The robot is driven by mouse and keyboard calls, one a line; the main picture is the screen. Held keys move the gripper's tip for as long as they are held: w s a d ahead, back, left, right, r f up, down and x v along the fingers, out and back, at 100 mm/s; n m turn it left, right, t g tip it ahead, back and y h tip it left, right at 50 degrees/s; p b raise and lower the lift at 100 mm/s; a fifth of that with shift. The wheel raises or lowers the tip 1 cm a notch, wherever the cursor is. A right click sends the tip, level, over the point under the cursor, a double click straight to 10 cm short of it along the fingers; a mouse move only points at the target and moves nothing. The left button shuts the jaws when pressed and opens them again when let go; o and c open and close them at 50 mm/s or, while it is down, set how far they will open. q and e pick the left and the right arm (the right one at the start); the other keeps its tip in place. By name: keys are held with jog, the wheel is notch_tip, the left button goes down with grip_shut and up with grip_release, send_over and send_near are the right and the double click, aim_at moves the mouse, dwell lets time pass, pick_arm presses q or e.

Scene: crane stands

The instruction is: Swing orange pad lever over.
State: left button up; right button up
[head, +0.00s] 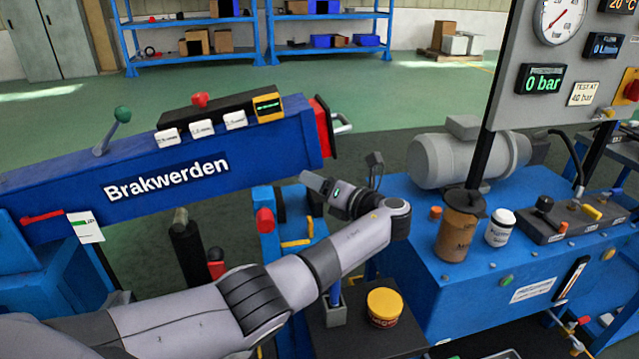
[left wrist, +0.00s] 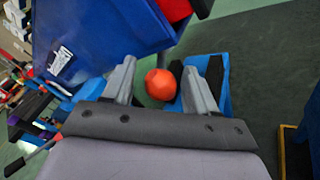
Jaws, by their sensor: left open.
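The orange pad lever's knob (head: 265,220) stands upright on a blue stand below the blue beam marked "Brakwerden". The knob also shows in the left wrist view (left wrist: 160,84), framed between two spread grey fingers. My left gripper (head: 318,184) is open and empty, to the right of the knob and a little above it in the head view. It reaches back leftward from my bent wrist. In the left wrist view my left gripper (left wrist: 160,70) has the knob in line with its gap; I cannot tell the remaining depth. The lever's lower part is hidden. My right gripper is not in view.
The blue beam (head: 260,150) runs close behind the knob. A blue power unit (head: 440,280) stands right, with a grey motor (head: 465,155), a brown cup (head: 458,225) and a white canister (head: 499,228). A yellow-lidded tin (head: 384,307) stands in front. Open green floor lies behind.

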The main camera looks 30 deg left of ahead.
pick_arm(q)
jog(key=v, duration=0.7)
jog(key=shift+p, duration=0.3)
